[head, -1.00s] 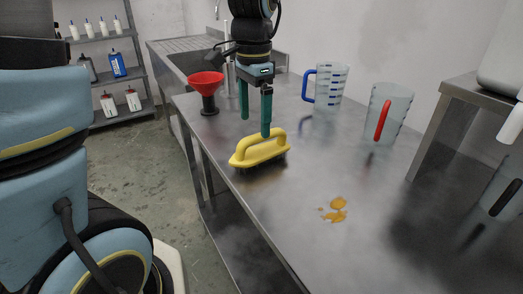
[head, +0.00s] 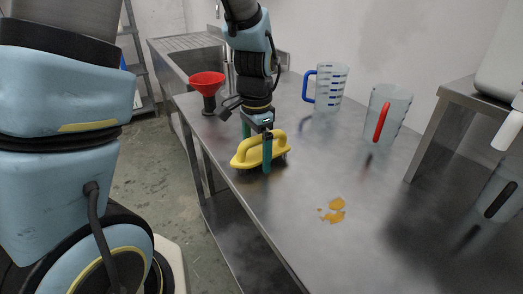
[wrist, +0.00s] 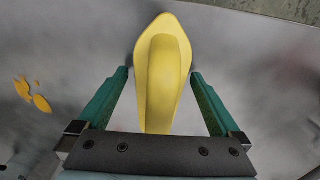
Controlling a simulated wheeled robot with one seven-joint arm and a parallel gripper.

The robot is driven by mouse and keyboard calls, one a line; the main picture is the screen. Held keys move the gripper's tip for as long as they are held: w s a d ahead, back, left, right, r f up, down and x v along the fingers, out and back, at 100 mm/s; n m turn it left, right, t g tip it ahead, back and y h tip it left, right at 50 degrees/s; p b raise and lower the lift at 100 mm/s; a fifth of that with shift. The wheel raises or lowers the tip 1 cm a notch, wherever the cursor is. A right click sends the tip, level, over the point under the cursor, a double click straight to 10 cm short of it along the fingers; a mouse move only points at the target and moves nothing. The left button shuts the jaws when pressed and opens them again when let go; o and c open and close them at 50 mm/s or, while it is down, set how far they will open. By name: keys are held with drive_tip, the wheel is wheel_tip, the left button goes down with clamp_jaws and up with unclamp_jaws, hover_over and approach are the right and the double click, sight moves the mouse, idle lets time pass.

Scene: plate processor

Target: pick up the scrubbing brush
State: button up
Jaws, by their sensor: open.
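The scrubbing brush (head: 243,158) is yellow with a raised handle and dark bristles. It sits on the steel table near its left edge in the head view. In the wrist view the brush (wrist: 164,75) points away from me, its handle between the two green fingers. My gripper (head: 256,150) is open and lowered around the brush, one finger on each side. In the wrist view my gripper (wrist: 160,75) shows a gap between each fingertip and the handle. The far finger is partly hidden behind the brush in the head view.
A red funnel (head: 207,82) on a dark stand is just behind and left. Two clear jugs, one with a blue handle (head: 308,86) and one with a red handle (head: 381,122), stand to the right. An orange spill (head: 334,211) lies on the table (head: 300,235) in front.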

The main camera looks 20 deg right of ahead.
drive_tip(key=shift+c, duration=0.2)
drive_tip(key=c, duration=1.4)
drive_tip(key=shift+o, duration=0.2)
drive_tip(key=shift+r, duration=0.1)
wheel_tip(320, 180, up, 10)
drive_tip(key=shift+f+b, duration=0.1)
drive_tip(key=shift+b, duration=0.55)
